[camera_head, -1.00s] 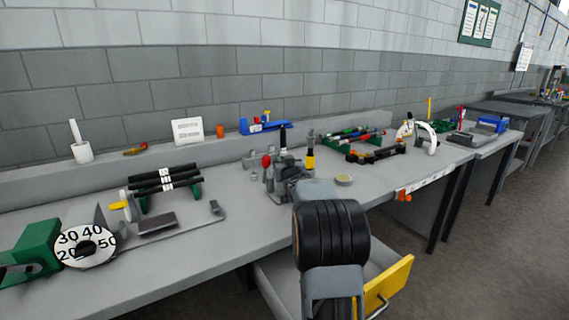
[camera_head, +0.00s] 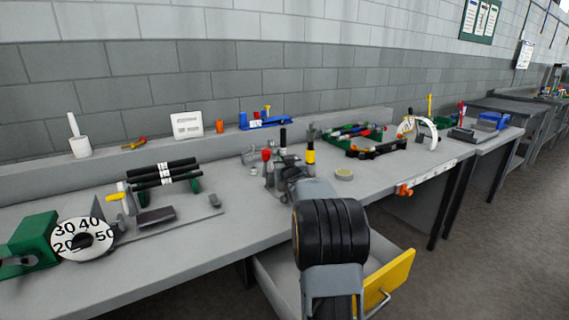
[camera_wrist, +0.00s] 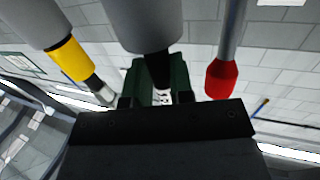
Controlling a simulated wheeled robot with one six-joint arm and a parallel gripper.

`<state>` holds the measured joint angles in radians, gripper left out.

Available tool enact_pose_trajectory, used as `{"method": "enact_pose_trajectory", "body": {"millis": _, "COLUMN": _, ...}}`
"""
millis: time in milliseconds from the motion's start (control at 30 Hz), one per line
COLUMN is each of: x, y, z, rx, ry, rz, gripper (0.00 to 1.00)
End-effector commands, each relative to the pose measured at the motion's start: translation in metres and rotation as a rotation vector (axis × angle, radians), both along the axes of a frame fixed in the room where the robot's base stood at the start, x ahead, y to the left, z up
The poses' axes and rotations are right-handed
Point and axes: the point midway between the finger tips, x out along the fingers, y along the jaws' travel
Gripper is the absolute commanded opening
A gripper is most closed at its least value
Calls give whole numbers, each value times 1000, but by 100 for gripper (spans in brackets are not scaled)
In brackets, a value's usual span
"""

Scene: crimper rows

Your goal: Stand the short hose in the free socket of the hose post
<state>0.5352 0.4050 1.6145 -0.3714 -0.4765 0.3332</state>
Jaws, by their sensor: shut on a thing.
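The short hose (camera_head: 283,137) stands upright at my gripper (camera_head: 287,171), with its black upper end showing in the head view. In the wrist view, which is upside down, its black end (camera_wrist: 152,60) hangs from a wide grey sleeve. The hose post (camera_head: 269,179) is beside and partly behind my gripper. A yellow-banded piece (camera_head: 310,154) stands to the right and a red-topped piece (camera_head: 266,155) to the left. I cannot see the free socket or tell whether the hose is in it.
A rack of labelled black hoses (camera_head: 165,172) and a green crimper with a white dial (camera_head: 82,240) are at left. An open yellow-fronted drawer (camera_head: 392,280) juts out below the bench.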

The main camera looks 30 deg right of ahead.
Motion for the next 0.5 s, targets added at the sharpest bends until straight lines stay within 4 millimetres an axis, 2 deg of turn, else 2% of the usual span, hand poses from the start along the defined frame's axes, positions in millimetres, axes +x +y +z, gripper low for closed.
{"method": "enact_pose_trajectory", "body": {"millis": 333, "x": 0, "y": 0, "z": -8, "rx": 0, "ry": -1, "rz": 0, "gripper": 0}}
{"method": "enact_pose_trajectory", "body": {"millis": 367, "x": 0, "y": 0, "z": -8, "rx": 0, "ry": 0, "rz": 0, "gripper": 24}}
{"method": "enact_pose_trajectory", "body": {"millis": 500, "x": 0, "y": 0, "z": -9, "rx": 1, "ry": 2, "rz": 0, "gripper": 37}}
